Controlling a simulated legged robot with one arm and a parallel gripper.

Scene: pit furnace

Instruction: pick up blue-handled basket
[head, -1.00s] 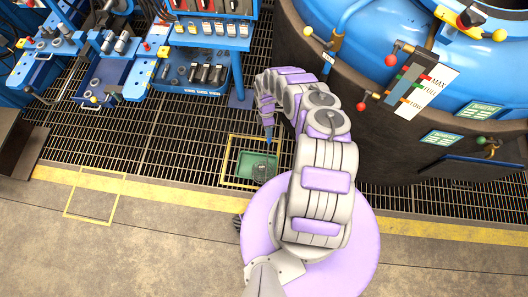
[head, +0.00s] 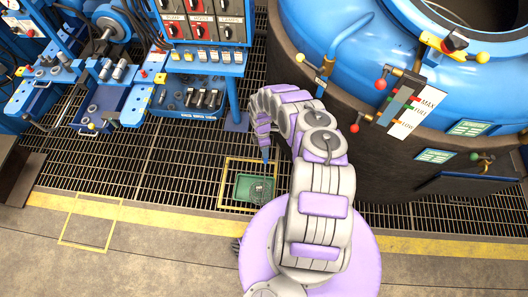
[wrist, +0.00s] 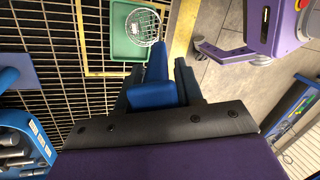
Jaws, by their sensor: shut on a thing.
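The basket is a small round wire mesh cup (wrist: 143,28) with a blue handle (wrist: 157,75). My gripper (wrist: 160,85) is shut on the blue handle, its dark fingers on either side of it. In the head view my gripper (head: 264,143) points down, with the blue handle's tip below it and the basket (head: 258,191) over a green tray (head: 243,187). In the wrist view the basket overlaps the right part of the green tray (wrist: 122,45). I cannot tell whether it touches the tray.
A yellow square frame (head: 223,180) surrounds the tray on the floor grating (head: 160,160). A blue furnace (head: 350,60) with levers stands at the right. A blue workbench (head: 195,115) with tools stands at the upper left. Another yellow floor outline (head: 92,220) is empty at the left.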

